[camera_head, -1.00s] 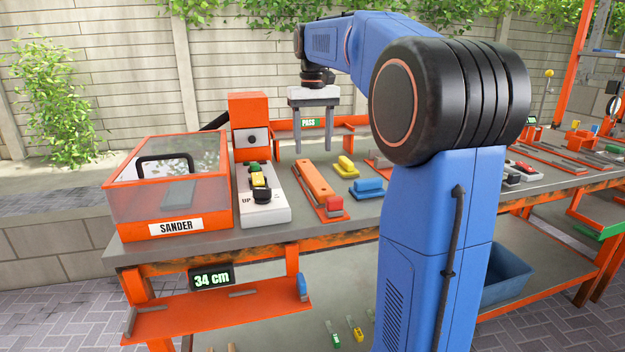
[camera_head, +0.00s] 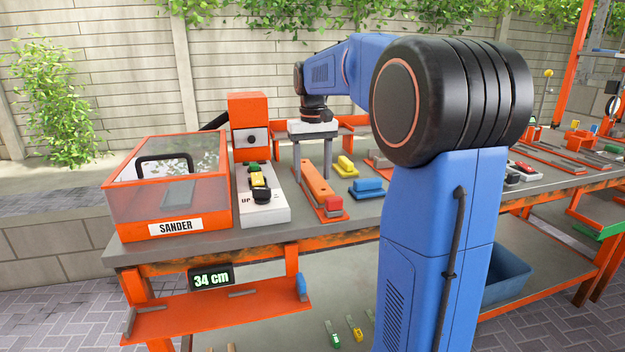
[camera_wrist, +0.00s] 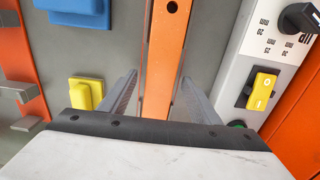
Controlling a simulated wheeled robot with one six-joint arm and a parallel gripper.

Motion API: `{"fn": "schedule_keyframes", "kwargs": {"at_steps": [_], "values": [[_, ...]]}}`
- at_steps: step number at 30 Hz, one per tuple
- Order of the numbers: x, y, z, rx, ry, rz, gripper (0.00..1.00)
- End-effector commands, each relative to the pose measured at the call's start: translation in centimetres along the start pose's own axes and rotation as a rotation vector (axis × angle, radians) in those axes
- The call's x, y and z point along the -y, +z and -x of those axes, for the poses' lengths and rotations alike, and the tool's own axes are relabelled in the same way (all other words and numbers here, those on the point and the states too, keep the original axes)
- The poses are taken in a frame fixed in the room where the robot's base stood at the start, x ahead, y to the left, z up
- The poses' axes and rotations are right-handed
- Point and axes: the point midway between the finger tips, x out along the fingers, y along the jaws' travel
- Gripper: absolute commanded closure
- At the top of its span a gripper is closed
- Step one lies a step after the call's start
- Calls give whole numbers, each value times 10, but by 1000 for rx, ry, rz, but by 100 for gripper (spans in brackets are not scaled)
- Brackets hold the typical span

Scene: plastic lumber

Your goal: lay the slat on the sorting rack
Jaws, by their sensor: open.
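The orange slat (camera_head: 316,181) lies lengthwise on the grey bench, with a red block (camera_head: 330,203) at its near end. In the wrist view the slat (camera_wrist: 158,70) passes between the two fingers, with a hole in it near the top edge. My gripper (camera_head: 312,178) points down over the slat, open, with one finger on each side; in the wrist view the gripper (camera_wrist: 158,84) shows a gap on both sides. An orange rack (camera_head: 354,122) stands at the back of the bench, partly hidden by my gripper and arm; I cannot tell if it is the sorting rack.
The sander box (camera_head: 168,190) and a switch panel (camera_head: 275,210) stand left of the slat. Yellow (camera_head: 346,167) and blue (camera_head: 367,187) blocks lie to its right.

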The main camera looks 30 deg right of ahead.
Motion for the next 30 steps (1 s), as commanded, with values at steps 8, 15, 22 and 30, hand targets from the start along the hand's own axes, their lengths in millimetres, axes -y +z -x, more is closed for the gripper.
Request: {"fn": "schedule_keyframes", "kwargs": {"at_steps": [8,15,22,30], "values": [[0,0,0,0,0,0,86],[0,0,1,0,0,0,95],[0,-1,18,-2,0,0,95],[0,-1,67,-3,0,0,95]]}}
